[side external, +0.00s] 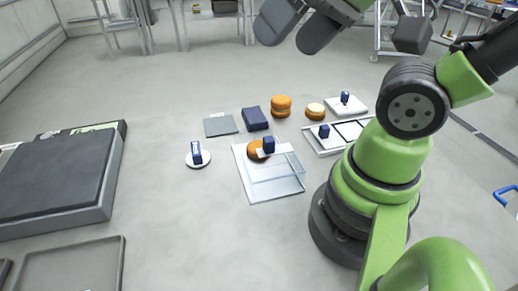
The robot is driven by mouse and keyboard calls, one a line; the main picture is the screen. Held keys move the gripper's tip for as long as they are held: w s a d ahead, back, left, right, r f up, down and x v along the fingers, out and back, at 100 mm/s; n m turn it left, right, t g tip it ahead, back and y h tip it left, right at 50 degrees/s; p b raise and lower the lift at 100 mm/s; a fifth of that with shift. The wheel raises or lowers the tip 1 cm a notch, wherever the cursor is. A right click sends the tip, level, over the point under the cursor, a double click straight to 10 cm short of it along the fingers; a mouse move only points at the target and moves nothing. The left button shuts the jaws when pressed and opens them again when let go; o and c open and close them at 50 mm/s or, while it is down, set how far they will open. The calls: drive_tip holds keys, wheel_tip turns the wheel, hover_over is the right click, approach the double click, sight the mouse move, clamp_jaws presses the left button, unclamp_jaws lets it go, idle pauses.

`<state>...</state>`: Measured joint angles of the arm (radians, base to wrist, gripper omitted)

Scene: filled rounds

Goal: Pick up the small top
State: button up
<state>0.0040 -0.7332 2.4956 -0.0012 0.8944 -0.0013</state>
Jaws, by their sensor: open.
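My gripper (289,42) is at the top of the side view, open and empty, with its two dark fingers high above the floor and apart from everything. A small round piece (315,110), pale on top with an orange-brown side, sits at the back right; which piece is the small top is not certain. Left of it stands a taller orange-brown round stack (281,106) with a seam around its middle. Another orange-brown round (255,150) lies on a clear-walled white tray (262,190), partly hidden by a blue-handled piece (268,146).
A white disc with a blue handle (196,153) lies left. A dark blue block (255,119) and a grey square plate (220,125) are behind. At right are a compartment tray (349,131) with a blue-handled piece (324,131) and a white plate (352,108) with another handle.

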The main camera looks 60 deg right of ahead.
drive_tip(key=w+d+f+g+h, duration=0.2)
drive_tip(key=w+d+f+g, duration=0.15)
drive_tip(key=w, duration=0.25)
drive_tip(key=g, duration=0.4)
hover_over(260, 147)
drive_tip(key=f, duration=2)
drive_tip(key=shift+s+a+f, duration=0.2)
drive_tip(key=shift+a+f, duration=0.05)
drive_tip(key=shift+w+d+f, duration=0.1)
drive_tip(key=shift+d+f, duration=0.05)
drive_tip(key=shift+f, duration=1.45)
drive_tip(key=shift+w+d+f, duration=0.1)
drive_tip(key=shift+f, duration=1.5)
drive_tip(key=shift+c, duration=0.2)
drive_tip(key=c, duration=0.4)
